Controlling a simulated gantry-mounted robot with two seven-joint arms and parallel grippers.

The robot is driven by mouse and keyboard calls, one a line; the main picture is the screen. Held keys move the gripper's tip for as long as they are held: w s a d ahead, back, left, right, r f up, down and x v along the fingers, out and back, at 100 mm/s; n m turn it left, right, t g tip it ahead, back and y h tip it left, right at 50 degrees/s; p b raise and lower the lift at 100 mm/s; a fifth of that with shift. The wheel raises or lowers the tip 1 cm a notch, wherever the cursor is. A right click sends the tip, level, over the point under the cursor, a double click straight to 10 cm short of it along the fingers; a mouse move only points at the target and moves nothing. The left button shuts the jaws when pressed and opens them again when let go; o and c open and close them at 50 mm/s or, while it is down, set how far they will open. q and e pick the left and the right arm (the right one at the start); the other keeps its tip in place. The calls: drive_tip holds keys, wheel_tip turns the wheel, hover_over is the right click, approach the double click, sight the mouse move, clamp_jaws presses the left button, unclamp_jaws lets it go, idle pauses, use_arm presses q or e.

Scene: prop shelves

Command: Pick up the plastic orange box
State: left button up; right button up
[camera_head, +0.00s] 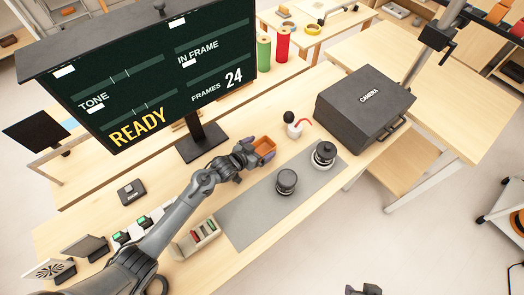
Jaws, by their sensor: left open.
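The orange box (265,146) is a small open-topped box on the wooden table, just behind the grey mat. My left gripper (258,147) is open at the box, with its fingers beside the box's walls. The gripper hides the box's left part, and I cannot tell whether the fingers touch it. A dark part of my right arm or gripper (364,289) shows at the bottom edge, well away from the box, too cut off to read.
A monitor (160,60) stands behind my left arm. Two lenses (286,182) stand on the grey mat (250,215). A white pot with a black ball (293,125) and a black camera case (365,105) are right of the box. A card holder (195,238) is near the front.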

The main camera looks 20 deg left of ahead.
use_arm(q)
drive_tip(key=c, duration=1)
drive_tip(key=shift+r, duration=0.1)
